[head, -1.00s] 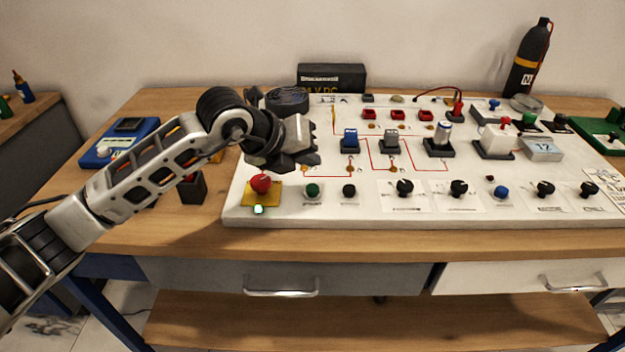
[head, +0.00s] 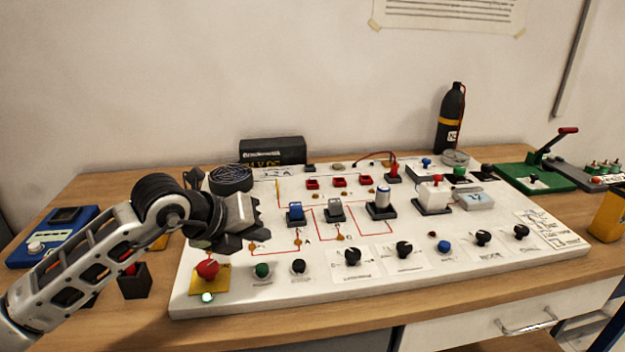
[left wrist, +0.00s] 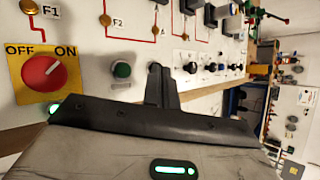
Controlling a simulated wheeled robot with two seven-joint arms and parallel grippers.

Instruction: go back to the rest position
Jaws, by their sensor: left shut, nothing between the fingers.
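My left gripper (head: 240,226) is shut and empty. In the head view it hangs above the left part of the white gauge panel (head: 385,280), above and right of the red rotary switch (head: 208,269) on its yellow plate. In the left wrist view the shut fingers (left wrist: 162,85) point over the panel. The red switch (left wrist: 42,72) shows there at the left, between the marks OFF and ON, with a lit green lamp (left wrist: 54,107) by its plate. My right gripper is in neither view.
The panel carries several knobs, blue switches and red terminals. A blue device (head: 52,236) lies at the left of the table. A black bottle (head: 451,118) stands at the back. A green base with a lever (head: 535,178) and a yellow container (head: 608,215) are at the right.

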